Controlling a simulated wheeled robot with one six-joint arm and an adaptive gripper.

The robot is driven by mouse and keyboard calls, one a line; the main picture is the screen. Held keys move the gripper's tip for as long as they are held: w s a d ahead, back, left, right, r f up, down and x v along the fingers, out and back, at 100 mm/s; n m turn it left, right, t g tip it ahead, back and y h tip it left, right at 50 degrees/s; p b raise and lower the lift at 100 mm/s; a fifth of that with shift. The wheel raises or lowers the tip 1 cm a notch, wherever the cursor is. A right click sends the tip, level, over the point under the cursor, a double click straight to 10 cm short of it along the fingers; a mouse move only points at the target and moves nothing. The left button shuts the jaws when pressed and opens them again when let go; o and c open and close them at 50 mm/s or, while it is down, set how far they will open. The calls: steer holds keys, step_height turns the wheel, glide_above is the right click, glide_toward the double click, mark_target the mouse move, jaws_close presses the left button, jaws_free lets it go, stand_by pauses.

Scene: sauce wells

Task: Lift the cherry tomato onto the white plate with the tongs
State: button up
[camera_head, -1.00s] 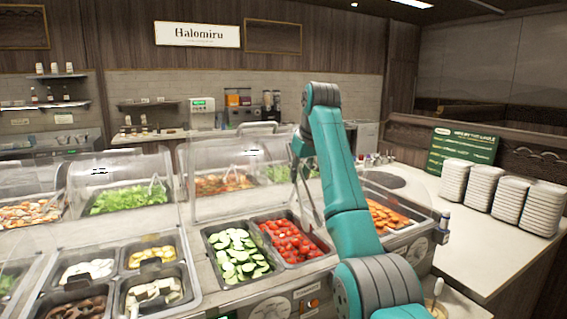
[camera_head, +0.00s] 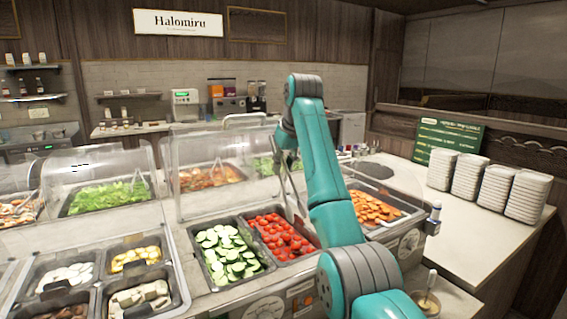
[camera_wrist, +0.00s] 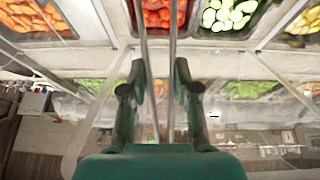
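Red cherry tomatoes (camera_head: 278,238) fill a tray between the cucumber slices and the orange slices; they also show at the top of the wrist view (camera_wrist: 160,14). The metal tongs (camera_wrist: 144,45) stretch from my gripper (camera_wrist: 158,82) toward the tomato tray, their two arms apart. My gripper's fingers lie on either side of the tongs and appear closed on them. In the head view, the tongs (camera_head: 289,186) hang near the tomato tray, their tips partly hidden by my arm. I see no tomato clearly between the tips. White plates (camera_head: 482,184) stand in stacks on the right counter.
Clear sneeze guards (camera_head: 208,160) stand behind the front trays. Cucumber slices (camera_head: 229,256) lie left of the tomatoes and orange slices (camera_head: 373,207) to the right. A small container with a handle (camera_head: 427,301) stands at lower right. The right counter (camera_head: 425,208) has free room before the plates.

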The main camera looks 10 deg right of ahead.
mark_target(284, 194)
steer(key=shift+f, duration=4.7)
jaws_close()
step_height(284, 194, up, 12)
